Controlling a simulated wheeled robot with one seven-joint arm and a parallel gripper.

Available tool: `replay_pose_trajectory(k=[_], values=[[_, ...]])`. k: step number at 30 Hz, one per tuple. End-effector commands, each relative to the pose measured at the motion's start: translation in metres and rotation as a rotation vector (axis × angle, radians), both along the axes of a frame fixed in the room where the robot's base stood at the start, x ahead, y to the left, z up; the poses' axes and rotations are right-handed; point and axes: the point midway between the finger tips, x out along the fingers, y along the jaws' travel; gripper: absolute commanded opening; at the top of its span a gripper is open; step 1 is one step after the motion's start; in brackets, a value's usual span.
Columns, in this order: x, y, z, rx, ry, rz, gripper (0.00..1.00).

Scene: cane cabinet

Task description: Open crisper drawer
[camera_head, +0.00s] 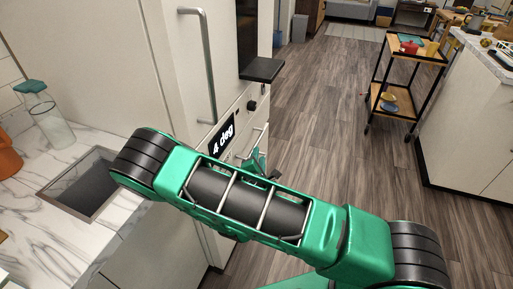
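A tall white cabinet-like appliance (182,65) with a long vertical metal handle (208,70) stands at upper left in the head view. A black sign reading "4 deg" (222,135) is on its lower front. My green arm crosses the foreground and hides much of the lower front. A small part of my gripper (260,167) shows beyond the arm, close to a thin metal handle on the lower white front. I cannot tell whether it touches that handle or whether its fingers are open. No crisper drawer can be clearly made out.
A marble counter with a recessed square basin (82,186) and a glass bottle (52,125) lies at left. A black-framed wooden cart (398,60) and a white island (470,130) stand at right. The wooden floor (320,110) between is clear.

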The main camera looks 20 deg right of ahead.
Motion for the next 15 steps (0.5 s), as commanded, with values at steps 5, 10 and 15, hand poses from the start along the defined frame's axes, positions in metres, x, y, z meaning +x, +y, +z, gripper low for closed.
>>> replay_pose_trajectory(k=[5,10,15], values=[[0.001,0.015,-0.01,-0.034,0.01,0.061,0.29],[0.017,0.01,-0.014,-0.034,0.01,0.061,0.29],[0.046,0.001,-0.019,-0.031,0.008,0.059,0.29]])
